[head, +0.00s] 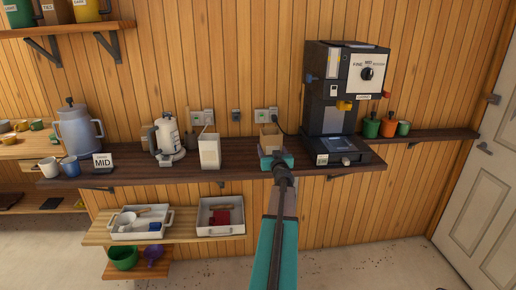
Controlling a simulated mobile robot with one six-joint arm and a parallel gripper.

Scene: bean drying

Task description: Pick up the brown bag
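The brown bag (269,136) stands upright on the dark wooden counter, left of the coffee grinder, in the head view. It looks open at the top, and its lower part is hidden behind my gripper. My gripper (276,158) is right in front of the bag, at the end of my teal and black arm that reaches up from the bottom of the view. Its fingers are too small and covered to see, so I cannot tell whether they touch or hold the bag.
The black grinder (341,102) stands close on the right. A white container (209,151) and a white kettle (167,138) stand on the left. The dark counter (239,160) has a small bare stretch between container and gripper. Trays (221,230) sit on the shelf below.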

